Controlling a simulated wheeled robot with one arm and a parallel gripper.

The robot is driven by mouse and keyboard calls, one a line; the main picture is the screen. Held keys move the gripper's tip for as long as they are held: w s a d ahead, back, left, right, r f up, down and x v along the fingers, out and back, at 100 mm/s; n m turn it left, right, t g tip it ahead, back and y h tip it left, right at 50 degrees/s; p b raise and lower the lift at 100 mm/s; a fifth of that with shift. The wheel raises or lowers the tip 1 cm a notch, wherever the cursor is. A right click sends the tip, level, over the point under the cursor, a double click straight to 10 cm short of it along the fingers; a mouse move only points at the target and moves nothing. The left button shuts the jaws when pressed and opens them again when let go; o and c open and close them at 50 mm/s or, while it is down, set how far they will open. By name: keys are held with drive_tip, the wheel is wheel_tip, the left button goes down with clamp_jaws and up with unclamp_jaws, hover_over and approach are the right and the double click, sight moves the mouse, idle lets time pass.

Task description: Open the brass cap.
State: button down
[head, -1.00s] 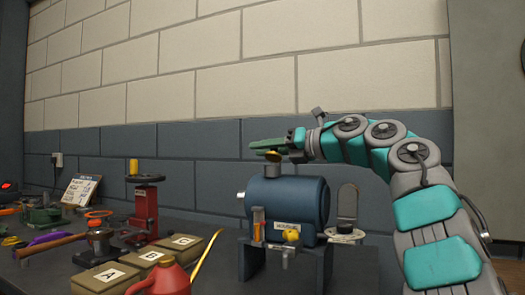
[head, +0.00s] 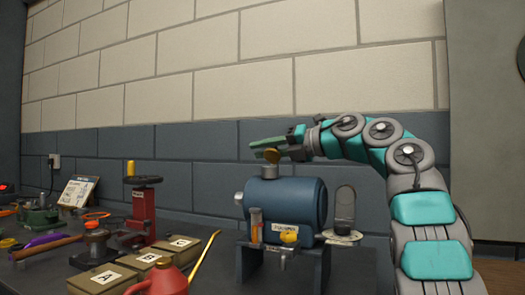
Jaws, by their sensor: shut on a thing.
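The blue cylindrical casing (head: 300,203) lies on its side on a dark stand at the bench's middle right.
A grey stub (head: 239,198) sticks out at the casing's left end. Labelled boxes (head: 106,277), a red can (head: 168,281) and a red press (head: 143,208) crowd the left.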

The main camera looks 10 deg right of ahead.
drive_tip(key=shift+w+d+m, duration=0.1)
drive_tip(key=shift+w+m, duration=0.05)
drive_tip(key=shift+m, duration=0.15)
idle(0.4)
drive_tip(key=c, duration=0.7)
unclamp_jaws()
drive_tip(key=shift+d, duration=0.1)
drive_tip(key=v, duration=0.7)
drive_tip(key=shift+s+d, duration=0.2)
drive_tip(key=shift+s, duration=0.1)
drive_tip(key=shift+r, duration=0.1)
